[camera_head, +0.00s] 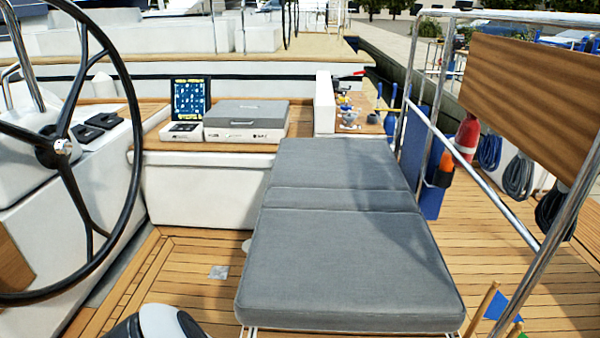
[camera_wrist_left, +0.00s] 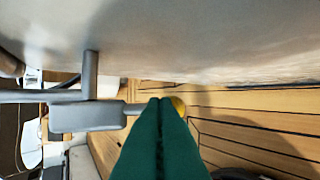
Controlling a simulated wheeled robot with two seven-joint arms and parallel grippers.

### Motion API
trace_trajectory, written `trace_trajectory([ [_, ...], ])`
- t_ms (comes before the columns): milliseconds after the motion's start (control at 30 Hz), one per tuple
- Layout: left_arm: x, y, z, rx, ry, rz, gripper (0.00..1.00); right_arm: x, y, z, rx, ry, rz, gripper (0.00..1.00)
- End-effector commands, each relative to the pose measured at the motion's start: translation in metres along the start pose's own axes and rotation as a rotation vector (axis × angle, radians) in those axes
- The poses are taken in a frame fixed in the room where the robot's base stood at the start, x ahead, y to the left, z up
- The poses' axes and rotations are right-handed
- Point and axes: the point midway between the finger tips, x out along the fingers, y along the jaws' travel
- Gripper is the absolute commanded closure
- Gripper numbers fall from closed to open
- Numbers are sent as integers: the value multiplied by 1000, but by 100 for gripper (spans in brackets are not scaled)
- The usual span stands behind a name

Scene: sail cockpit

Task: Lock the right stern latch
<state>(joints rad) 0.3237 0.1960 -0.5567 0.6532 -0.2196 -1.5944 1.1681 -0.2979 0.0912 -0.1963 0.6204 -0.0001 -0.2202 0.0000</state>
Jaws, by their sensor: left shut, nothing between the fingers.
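My left gripper (camera_wrist_left: 162,105) shows in the left wrist view as two dark green fingers pressed together, with nothing between them. A grey metal fitting (camera_wrist_left: 90,85) with an upright bar and a block is left of the fingertips. Its thin end reaches close to the fingertips; I cannot tell whether they touch. I cannot tell whether this fitting is the right stern latch. A small yellow round thing (camera_wrist_left: 179,105) shows just behind the fingertips.
A pale hull-like surface (camera_wrist_left: 200,40) spans the top of the wrist view, close to the gripper. In the head view, a black steering wheel (camera_head: 62,148) stands left, a grey cushion (camera_head: 345,255) fills the middle, and a steel rail (camera_head: 480,195) runs right.

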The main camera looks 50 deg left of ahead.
Motion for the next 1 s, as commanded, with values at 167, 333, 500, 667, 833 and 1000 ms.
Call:
trace_trajectory([
  [167,9,-6,-4,13,3,40,100,12,23,4,4,-6,27,100],
  [333,15,-7,-6,12,2,37,100,14,16,2,0,-4,19,100],
  [500,20,-8,-7,12,1,38,100,15,11,0,-1,-2,13,100],
  [667,24,-8,-8,12,1,37,100,15,9,-1,1,-1,10,100],
  [833,25,-8,-8,12,1,37,100,16,8,-2,2,0,9,100],
  [1000,25,-8,-8,12,1,37,100,16,8,-2,2,0,9,100],
])
